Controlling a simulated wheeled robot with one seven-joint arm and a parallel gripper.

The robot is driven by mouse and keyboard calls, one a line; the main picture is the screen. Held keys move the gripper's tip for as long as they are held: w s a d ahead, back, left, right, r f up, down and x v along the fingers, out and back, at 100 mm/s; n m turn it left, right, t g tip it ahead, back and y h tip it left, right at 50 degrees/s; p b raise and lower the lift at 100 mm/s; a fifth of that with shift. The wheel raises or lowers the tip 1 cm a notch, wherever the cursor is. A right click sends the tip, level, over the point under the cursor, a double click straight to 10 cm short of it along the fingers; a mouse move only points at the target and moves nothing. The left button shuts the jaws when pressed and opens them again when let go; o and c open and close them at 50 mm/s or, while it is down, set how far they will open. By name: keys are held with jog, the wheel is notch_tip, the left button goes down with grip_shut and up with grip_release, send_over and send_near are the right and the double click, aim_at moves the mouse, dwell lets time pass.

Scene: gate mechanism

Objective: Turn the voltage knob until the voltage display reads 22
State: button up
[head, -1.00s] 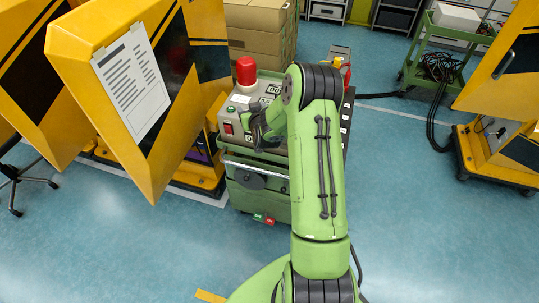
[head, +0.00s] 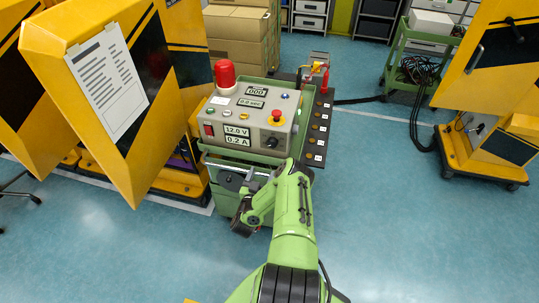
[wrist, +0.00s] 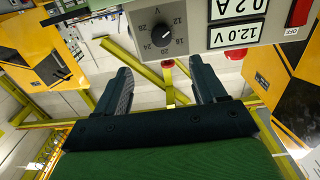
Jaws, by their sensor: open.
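The control box (head: 250,110) stands on a green cart. Its voltage display (head: 237,131) reads 12.0 V; it also shows upside down in the wrist view (wrist: 237,33). The black voltage knob (head: 271,142) is at the right of the front panel. In the wrist view the knob (wrist: 154,34) is ringed by a scale marked V, with numbers including 12, 16, 20, 24 and 28. My gripper (wrist: 161,75) is open and empty, with the knob beyond its fingertips, not between them. In the head view my gripper (head: 243,217) is low in front of the cart, below the panel.
A 0.2 A display (head: 236,141) sits under the voltage display. A red emergency button (head: 276,117) and a red lamp (head: 225,73) are on the box top. A yellow cabinet (head: 100,90) stands close at left.

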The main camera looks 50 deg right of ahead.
aim_at(272, 145)
jog(key=b+x, duration=1.3)
jog(key=shift+w+d+b, duration=0.15)
jog(key=shift+b, duration=0.25)
jog(key=shift+w+d+r, duration=0.2)
jog(key=shift+d, duration=0.25)
jog(key=c, duration=1)
